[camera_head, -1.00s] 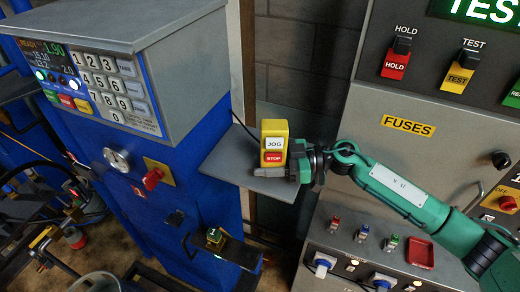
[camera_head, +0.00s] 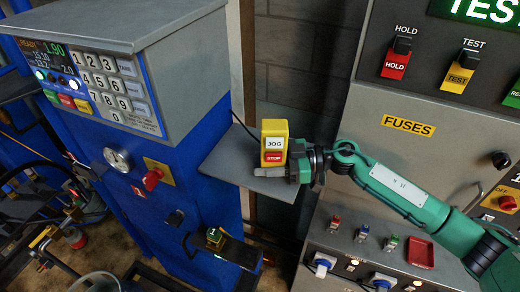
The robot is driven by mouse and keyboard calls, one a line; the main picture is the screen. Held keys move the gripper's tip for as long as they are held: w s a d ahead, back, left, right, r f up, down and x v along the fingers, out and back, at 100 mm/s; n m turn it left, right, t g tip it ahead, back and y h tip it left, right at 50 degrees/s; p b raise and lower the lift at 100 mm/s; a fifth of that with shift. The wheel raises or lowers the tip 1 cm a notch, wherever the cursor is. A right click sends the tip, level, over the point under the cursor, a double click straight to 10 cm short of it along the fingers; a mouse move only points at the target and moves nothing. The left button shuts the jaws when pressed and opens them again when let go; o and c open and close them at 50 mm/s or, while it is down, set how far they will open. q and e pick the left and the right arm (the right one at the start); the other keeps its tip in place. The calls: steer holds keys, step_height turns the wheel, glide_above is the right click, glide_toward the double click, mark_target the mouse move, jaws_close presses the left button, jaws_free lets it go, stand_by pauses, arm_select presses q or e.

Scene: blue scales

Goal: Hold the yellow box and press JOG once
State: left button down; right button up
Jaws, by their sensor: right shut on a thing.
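The yellow box (camera_head: 274,128) stands upright on a grey shelf (camera_head: 225,165) at the side of the blue cabinet. Its front carries a white JOG button (camera_head: 274,143) above a red STOP button (camera_head: 273,157). My right gripper (camera_head: 275,173) comes in from the right, low on the box, and is shut on it. One grey finger crosses the front of the box just below the STOP button. The other finger is hidden behind the box. The JOG button is uncovered. I do not see my left gripper.
The blue cabinet (camera_head: 190,210) with a keypad and a red knob (camera_head: 152,180) is on the left. A grey panel with HOLD and TEST switches (camera_head: 460,75) is on the right. A red tray (camera_head: 420,253) lies on the lower console. The air before the box is clear.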

stand_by(0.8)
arm_select(q)
steer(key=w+d+r+n+t+h, duration=0.2)
steer(key=w+d+r, duration=0.35)
steer(key=w, duration=0.35)
steer(key=w+d+r+n+t+h, duration=0.1)
steer(key=w+d+r+t, duration=0.1)
steer(key=w+d+r, duration=0.5)
steer(key=w+d+r+n+t+h, duration=0.35)
steer(key=w+d+r, duration=0.8)
steer(key=r, duration=0.45)
steer(key=w+d+r+n+t+h, duration=0.15)
steer(key=d+r, duration=0.25)
steer(key=r, duration=0.8)
steer(key=w+d+r+n+t+h, duration=0.1)
steer(key=w+d+r+t+h, duration=0.15)
steer(key=r, duration=0.85)
step_height(320, 180, up, 28)
steer(key=a+t+h, duration=0.2)
steer(key=t+h, duration=0.2)
steer(key=t, duration=0.1)
steer(key=shift+a+f, duration=0.2)
steer(key=shift+a, duration=0.05)
